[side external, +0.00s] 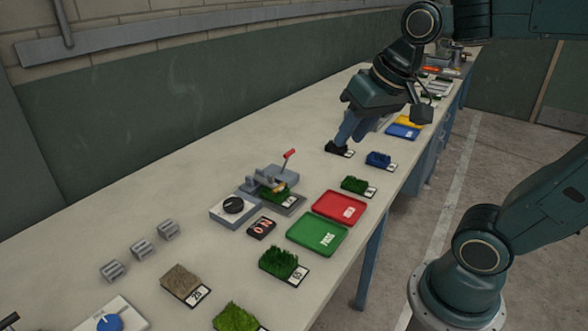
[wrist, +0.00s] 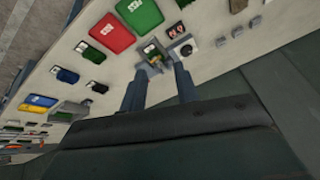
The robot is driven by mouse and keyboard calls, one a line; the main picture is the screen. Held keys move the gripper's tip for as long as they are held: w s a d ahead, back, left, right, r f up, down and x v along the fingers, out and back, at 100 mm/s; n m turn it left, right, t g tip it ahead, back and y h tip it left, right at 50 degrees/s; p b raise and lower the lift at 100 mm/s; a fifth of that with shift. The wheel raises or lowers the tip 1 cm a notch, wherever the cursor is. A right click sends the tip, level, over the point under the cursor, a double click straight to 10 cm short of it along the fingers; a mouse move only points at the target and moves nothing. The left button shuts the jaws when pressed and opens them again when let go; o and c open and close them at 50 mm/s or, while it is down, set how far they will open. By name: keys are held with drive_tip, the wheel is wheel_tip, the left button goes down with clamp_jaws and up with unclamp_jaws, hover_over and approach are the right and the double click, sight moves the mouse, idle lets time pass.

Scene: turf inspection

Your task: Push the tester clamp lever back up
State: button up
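The tester (side external: 252,187) is a grey device on the bench with a green turf sample (side external: 284,199) at its clamp. Its clamp lever (side external: 287,160) has a red handle and stands tilted upward. My gripper (side external: 345,138) is farther along the bench, beyond the tester and apart from the lever, with its fingers near a black sample; whether they touch it is unclear. In the wrist view the two fingers (wrist: 160,70) are spread with nothing between them, and the tester (wrist: 154,61) appears small beyond the fingertips. The lever is too small to make out there.
A red tray (side external: 340,207) and a green tray (side external: 317,234) lie right of the tester. A black knob (side external: 233,204) and a small dark display (side external: 262,228) sit in front. Several labelled turf samples line the bench edge. The wall side of the bench is clear.

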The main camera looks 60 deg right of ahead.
drive_tip(key=s+a+f+n, duration=0.2)
drive_tip(key=s+n, duration=0.2)
drive_tip(key=s, duration=0.3)
drive_tip(key=m+g, duration=0.2)
drive_tip(key=m, duration=1.6)
hover_over(291, 151)
drive_tip(key=s, duration=0.4)
wheel_tip(291, 151, down, 6)
drive_tip(key=shift+w, duration=0.15)
drive_tip(key=x, duration=1.3)
drive_tip(key=shift+w+a+f, duration=0.15)
drive_tip(key=shift+w+f, duration=0.1)
drive_tip(key=shift+w, duration=0.1)
clamp_jaws()
